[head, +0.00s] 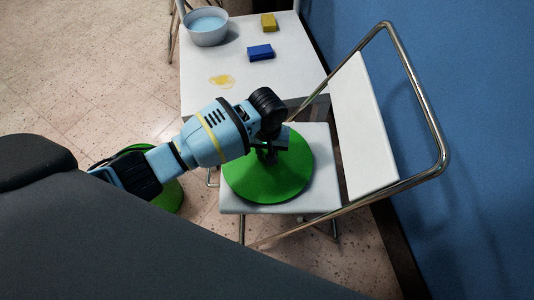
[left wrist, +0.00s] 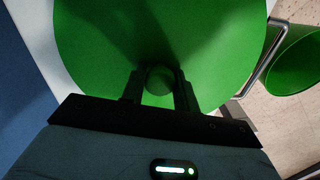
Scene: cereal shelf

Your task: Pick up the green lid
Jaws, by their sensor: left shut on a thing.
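The green lid (head: 264,178) is a round disc on the white seat of a chair (head: 318,199). My left gripper (head: 268,157) is over the lid's middle, pointing down. In the left wrist view the lid (left wrist: 215,40) fills most of the picture, and my left gripper (left wrist: 159,88) is shut on its round knob (left wrist: 159,80), one finger on each side. I cannot tell whether the lid touches the seat. My right gripper is not in view.
A green bin (head: 168,192) stands on the floor, partly behind my left arm. A white table (head: 205,62) holds a bowl (head: 206,26), a yellow sponge (head: 269,22), a blue sponge (head: 260,52) and a yellow spill (head: 221,81). The chair's backrest (head: 363,130) and a blue wall (head: 480,120) are right.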

